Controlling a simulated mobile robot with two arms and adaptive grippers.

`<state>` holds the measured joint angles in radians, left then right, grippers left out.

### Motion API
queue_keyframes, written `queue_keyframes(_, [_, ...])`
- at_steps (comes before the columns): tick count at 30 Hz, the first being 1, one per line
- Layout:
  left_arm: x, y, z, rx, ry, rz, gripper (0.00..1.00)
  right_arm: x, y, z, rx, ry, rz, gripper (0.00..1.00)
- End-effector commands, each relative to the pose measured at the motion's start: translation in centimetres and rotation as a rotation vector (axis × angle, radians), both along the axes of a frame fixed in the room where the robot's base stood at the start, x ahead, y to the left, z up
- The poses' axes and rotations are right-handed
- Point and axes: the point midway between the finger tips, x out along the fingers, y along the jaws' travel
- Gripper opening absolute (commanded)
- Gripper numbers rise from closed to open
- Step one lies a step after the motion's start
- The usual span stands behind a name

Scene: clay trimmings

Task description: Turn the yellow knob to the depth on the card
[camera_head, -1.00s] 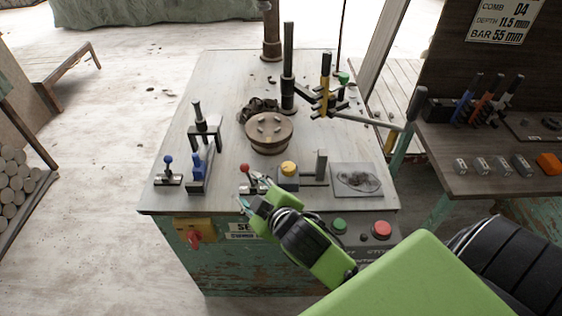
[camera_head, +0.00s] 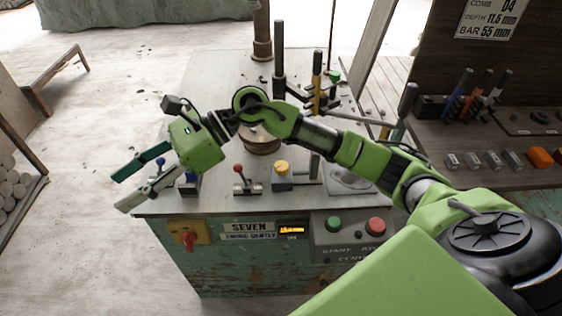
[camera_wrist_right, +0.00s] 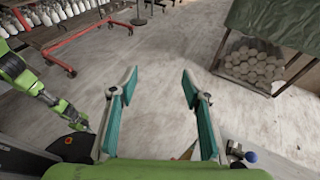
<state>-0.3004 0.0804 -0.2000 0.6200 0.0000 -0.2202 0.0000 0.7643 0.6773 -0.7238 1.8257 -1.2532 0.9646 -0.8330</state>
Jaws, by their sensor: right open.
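The yellow knob (camera_head: 282,167) sits on a small grey-blue block near the front of the table, right of a red-topped lever (camera_head: 238,169). The card (camera_head: 490,18) on the dark board at top right reads DEPTH 11.5 mm and BAR 55 mm. A small orange display (camera_head: 291,230) is lit on the table front, too small to read. My right gripper (camera_head: 118,193) is open and empty, past the table's left edge and well left of the knob. Its spread fingers show over the floor in the wrist view (camera_wrist_right: 158,78). My left gripper cannot be made out.
My right arm crosses above the table and hides part of the round brown wheel (camera_head: 262,142) and the blue-topped parts. Upright posts (camera_head: 279,75) stand behind. Start and stop buttons (camera_head: 376,226) are on the front. A side bench (camera_head: 475,170) stands at right.

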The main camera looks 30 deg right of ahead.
Motion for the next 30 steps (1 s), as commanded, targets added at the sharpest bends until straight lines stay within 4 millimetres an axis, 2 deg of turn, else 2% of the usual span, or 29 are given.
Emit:
queue_keyframes(3, [0.0, 0.0, 0.0, 0.001, 0.0, 0.0, 0.0, 1.4, -5.4, -3.5, -0.317, -0.126, 0.081, 0.44])
queue_keyframes(5, [0.1, 0.0, 0.0, 0.001, 0.0, 0.001, 0.0, 2.1, -8.9, -4.9, -0.477, -0.166, 0.119, 0.44])
queue_keyframes(7, [0.1, 0.0, 0.0, 0.001, -0.001, 0.001, 0.0, 3.0, -13.7, -5.9, -0.662, -0.194, 0.157, 0.44])
queue_keyframes(9, [0.1, 0.0, 0.0, 0.001, -0.001, 0.001, 0.0, 3.6, -18.7, -6.1, -0.832, -0.197, 0.186, 0.44])
queue_keyframes(12, [0.1, 0.0, 0.0, 0.001, -0.001, 0.001, 0.0, 3.8, -25.2, -5.4, -1.033, -0.174, 0.214, 0.44])
queue_keyframes(15, [0.1, 0.0, 0.0, 0.001, -0.001, 0.001, 0.0, 3.5, -29.9, -4.3, -1.169, -0.133, 0.23, 0.44])
queue_keyframes(18, [0.1, 0.0, 0.0, 0.001, -0.001, 0.001, 0.0, 3.0, -32.6, -3.4, -1.244, -0.1, 0.239, 0.44])
queue_keyframes(22, [0.1, 0.0, 0.0, 0.001, -0.001, 0.001, 0.0, 2.7, -33.8, -3.4, -1.277, -0.082, 0.246, 0.44])
queue_keyframes(26, [0.1, 0.0, 0.3, 0.001, -0.001, 0.001, 0.0, 2.7, -33.8, -5.0, -1.276, -0.08, 0.248, 0.44])
queue_keyframes(30, [0.1, 0.0, 0.8, 0.001, -0.001, 0.0, 0.0, 2.6, -33.7, -7.7, -1.275, -0.078, 0.248, 0.44])
